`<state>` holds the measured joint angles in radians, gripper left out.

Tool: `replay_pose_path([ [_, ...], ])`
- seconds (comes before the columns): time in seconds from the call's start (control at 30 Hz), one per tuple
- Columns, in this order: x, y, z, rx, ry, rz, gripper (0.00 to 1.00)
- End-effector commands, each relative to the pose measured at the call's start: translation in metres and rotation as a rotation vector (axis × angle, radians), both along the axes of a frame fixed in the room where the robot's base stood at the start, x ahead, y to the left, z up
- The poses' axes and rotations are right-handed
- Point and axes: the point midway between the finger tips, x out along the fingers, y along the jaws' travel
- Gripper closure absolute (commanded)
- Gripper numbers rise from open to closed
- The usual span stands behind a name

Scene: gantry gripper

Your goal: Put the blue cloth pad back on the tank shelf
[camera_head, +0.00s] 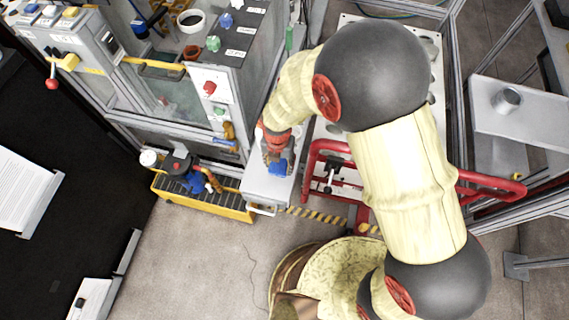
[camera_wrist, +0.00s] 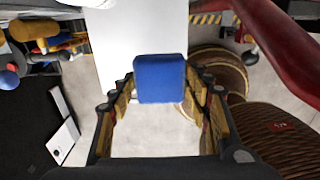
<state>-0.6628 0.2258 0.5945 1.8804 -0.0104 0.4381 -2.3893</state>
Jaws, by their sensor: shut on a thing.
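The blue cloth pad (camera_head: 278,168) is a small blue block between the fingers of my gripper (camera_head: 274,152). In the wrist view the pad (camera_wrist: 160,78) sits between the two fingertips, and my gripper (camera_wrist: 160,92) is shut on it. A pale grey shelf (camera_head: 262,193) beside the tank cabinet lies under the pad in the head view. In the wrist view this white surface (camera_wrist: 115,35) runs behind the pad, which overlaps its near end. I cannot tell the height between pad and shelf. The glass-fronted tank (camera_head: 170,97) stands left of the shelf.
A yellow-edged tray (camera_head: 205,203) with a blue item and tools sits left of the shelf. A red tubular frame (camera_head: 310,165) stands close on the right. Buttons, cups and knobs cover the cabinet top. Open floor (camera_head: 200,270) lies in front.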

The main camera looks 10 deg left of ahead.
Motion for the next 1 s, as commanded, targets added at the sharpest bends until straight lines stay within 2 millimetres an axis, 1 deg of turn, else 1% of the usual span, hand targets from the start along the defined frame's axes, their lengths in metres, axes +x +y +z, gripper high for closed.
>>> replay_pose_path([
  [0.03,0.008,-0.003,-0.014,-0.002,0.003,-0.003,0.79],
  [0.1,0.018,-0.005,-0.026,-0.002,0.002,-0.002,0.79],
  [0.2,0.03,-0.007,-0.04,-0.002,0.002,-0.001,0.79],
  [0.33,0.039,-0.009,-0.049,-0.001,0.001,0.0,0.79],
  [0.47,0.043,-0.009,-0.053,-0.001,0.001,0.001,0.79],
  [0.57,0.049,-0.011,-0.062,-0.002,0.002,0.0,0.79],
  [0.7,0.049,-0.011,-0.085,-0.002,0.002,0.002,0.79],
  [0.77,0.049,-0.011,-0.091,-0.002,0.002,0.002,0.79],
  [0.97,0.049,-0.01,-0.09,-0.001,0.0,0.002,0.79],
  [1.0,0.049,-0.011,-0.09,-0.001,0.001,0.002,0.51],
])
